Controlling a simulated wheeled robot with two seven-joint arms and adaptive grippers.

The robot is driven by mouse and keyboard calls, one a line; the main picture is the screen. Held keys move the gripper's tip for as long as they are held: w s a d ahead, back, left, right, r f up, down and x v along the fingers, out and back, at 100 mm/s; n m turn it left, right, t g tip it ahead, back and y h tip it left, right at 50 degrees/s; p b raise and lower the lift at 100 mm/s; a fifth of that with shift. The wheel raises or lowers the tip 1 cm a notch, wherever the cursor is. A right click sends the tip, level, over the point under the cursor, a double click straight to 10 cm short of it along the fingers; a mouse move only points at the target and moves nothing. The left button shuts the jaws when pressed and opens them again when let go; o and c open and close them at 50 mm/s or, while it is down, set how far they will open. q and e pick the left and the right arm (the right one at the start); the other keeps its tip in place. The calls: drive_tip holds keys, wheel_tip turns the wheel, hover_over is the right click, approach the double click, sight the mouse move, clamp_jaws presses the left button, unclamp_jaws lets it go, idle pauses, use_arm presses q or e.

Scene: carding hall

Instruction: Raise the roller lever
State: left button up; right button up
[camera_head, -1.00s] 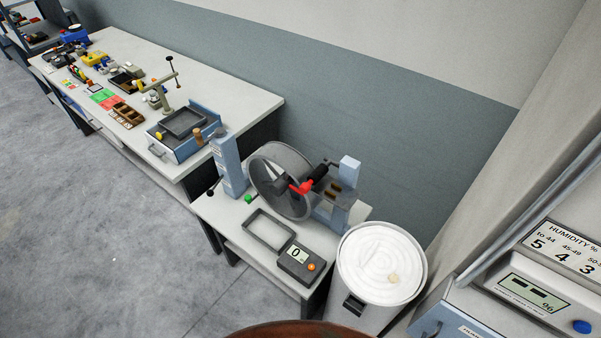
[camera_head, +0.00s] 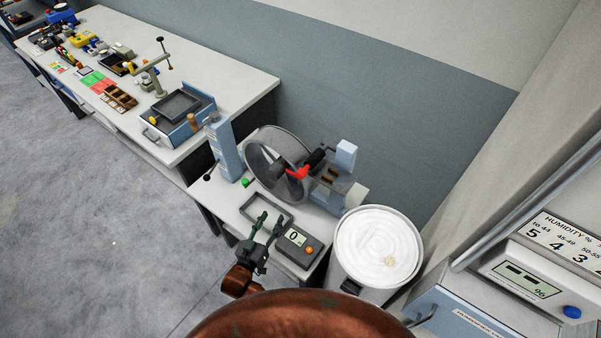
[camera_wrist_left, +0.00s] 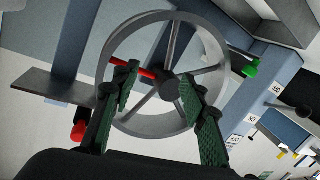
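The machine on the small table has a grey drum wheel (camera_head: 277,163), with a red piece (camera_head: 298,174) and a black grip (camera_head: 316,157) at its right. A blue column (camera_head: 224,150) stands left of the wheel, and a thin lever with a black knob (camera_head: 207,177) sticks out from its left side. I cannot tell by a label which part is the roller lever. My left gripper (camera_head: 265,224) is open and empty, over the tray in front of the wheel. In the left wrist view the wheel (camera_wrist_left: 122,43) shows behind the parted fingers (camera_wrist_left: 162,88).
A grey tray frame (camera_head: 250,203) and a scale (camera_head: 297,245) reading 0 lie at the table's front. A white-filled can (camera_head: 345,283) stands at right. A long workbench (camera_head: 236,87) extends at the left.

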sight(299, 177)
use_arm(q)
drive_tip(key=d+r+t+h, duration=0.2)
drive_tip(key=d+r+h, duration=0.15)
drive_tip(key=r, duration=0.55)
drive_tip(key=d+r+t+h, duration=0.2)
drive_tip(key=d+r, duration=0.2)
drive_tip(key=r, duration=0.4)
drive_tip(key=shift+m, duration=0.5)
drive_tip(key=x, duration=0.4)
drive_tip(key=p+x, duration=0.1)
drive_tip(key=x, duration=0.1)
drive_tip(key=shift+w+r, duration=0.2)
drive_tip(key=shift+r, duration=0.2)
drive_tip(key=shift+w+d+r, duration=0.15)
drive_tip(key=shift+w+d, duration=0.15)
drive_tip(key=shift+w, duration=0.15)
drive_tip(key=shift+c, duration=0.5)
clamp_jaws()
